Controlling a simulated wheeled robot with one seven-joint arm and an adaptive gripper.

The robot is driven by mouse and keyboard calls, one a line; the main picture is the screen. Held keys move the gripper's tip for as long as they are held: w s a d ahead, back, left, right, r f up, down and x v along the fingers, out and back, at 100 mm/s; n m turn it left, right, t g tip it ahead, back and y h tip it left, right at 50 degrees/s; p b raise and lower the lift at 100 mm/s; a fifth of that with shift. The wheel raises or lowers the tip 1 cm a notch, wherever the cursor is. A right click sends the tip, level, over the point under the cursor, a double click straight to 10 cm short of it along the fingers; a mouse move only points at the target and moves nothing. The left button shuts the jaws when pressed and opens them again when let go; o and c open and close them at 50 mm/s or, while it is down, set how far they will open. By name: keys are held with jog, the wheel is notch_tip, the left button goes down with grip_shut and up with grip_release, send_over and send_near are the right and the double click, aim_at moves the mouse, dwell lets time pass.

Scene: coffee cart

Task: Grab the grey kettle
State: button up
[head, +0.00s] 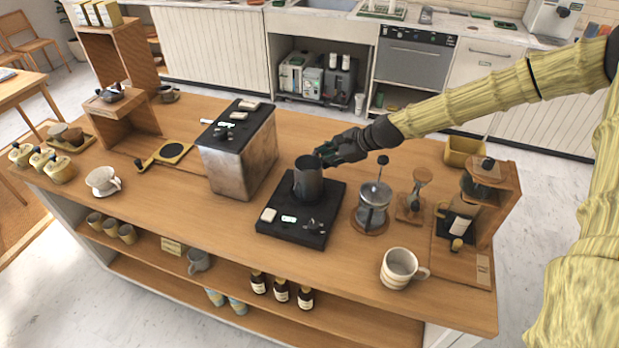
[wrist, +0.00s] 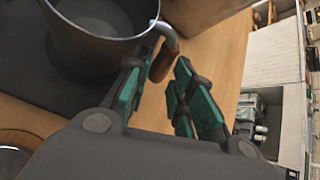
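The grey kettle (head: 307,182) stands upright on a black scale (head: 293,236) in the middle of the wooden counter. In the wrist view the kettle (wrist: 98,42) is at the upper left, open at the top and empty-looking inside. Its curved handle (wrist: 168,38) has a brown lower end. My gripper (head: 327,154) is at the kettle's rear right, by the handle. In the wrist view my gripper (wrist: 162,72) is open, with the handle's end between its teal-padded fingertips. A gap shows between the handle and the right finger; contact with the left finger is unclear.
A metal box-shaped machine (head: 238,152) stands just left of the scale. A glass French press (head: 373,205) and a small wood-based glass vessel (head: 414,200) stand to the right. A striped mug (head: 400,268) is near the front edge. The counter behind the kettle looks mostly clear.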

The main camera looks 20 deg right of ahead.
jog(key=shift+p+x, duration=0.45)
jog(key=shift+x, duration=1.45)
jog(key=shift+c, duration=0.5)
grip_shut()
